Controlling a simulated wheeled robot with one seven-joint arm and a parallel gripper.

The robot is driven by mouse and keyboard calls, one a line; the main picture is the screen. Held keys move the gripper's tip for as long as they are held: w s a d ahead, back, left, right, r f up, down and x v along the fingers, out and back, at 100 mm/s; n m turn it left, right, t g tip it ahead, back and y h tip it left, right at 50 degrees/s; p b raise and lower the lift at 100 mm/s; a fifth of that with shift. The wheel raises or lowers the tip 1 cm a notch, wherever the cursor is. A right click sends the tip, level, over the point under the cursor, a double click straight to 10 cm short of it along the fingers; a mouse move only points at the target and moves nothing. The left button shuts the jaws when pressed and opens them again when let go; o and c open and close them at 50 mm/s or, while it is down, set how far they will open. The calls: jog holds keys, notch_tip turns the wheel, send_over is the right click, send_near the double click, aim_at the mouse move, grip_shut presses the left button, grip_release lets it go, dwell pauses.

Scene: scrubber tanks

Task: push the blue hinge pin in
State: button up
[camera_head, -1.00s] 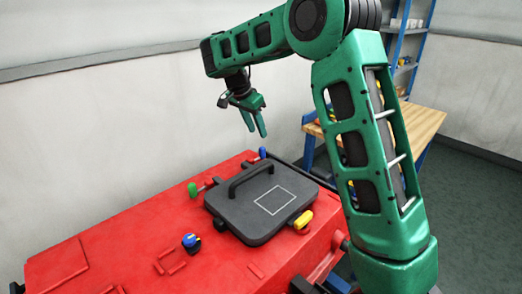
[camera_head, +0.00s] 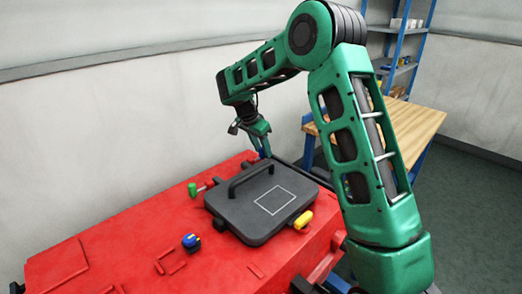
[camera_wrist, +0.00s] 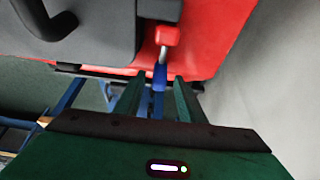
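The blue hinge pin (camera_wrist: 159,77) shows in the wrist view as a blue grip on a thin grey shaft, sticking out from the hinge at the edge of the dark lid (camera_wrist: 100,22). My gripper (camera_wrist: 157,84) is open, with one finger on each side of the blue grip and visible gaps between. In the head view my gripper (camera_head: 264,150) is at the far corner of the red tank (camera_head: 110,240), beyond the lid (camera_head: 235,218), and mostly hides the pin. The green hinge pin (camera_head: 193,189) sticks out at the lid's left end.
A yellow latch (camera_head: 303,220) is on the lid's near side, and a handle (camera_head: 250,178) rises from its top. A blue-topped knob (camera_head: 191,242) stands on the tank. A wooden workbench (camera_head: 415,122) and blue shelves (camera_head: 402,45) are behind. A pale wall runs along the left.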

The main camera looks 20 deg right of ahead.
grip_shut()
jog(key=shift+s+a, duration=0.25)
jog(key=shift+a, duration=0.4)
jog(key=shift+s+a, duration=0.2)
jog(key=shift+a, duration=0.4)
jog(key=shift+s+a, duration=0.25)
jog(key=shift+a, duration=0.4)
grip_release()
jog(key=shift+d, duration=0.2)
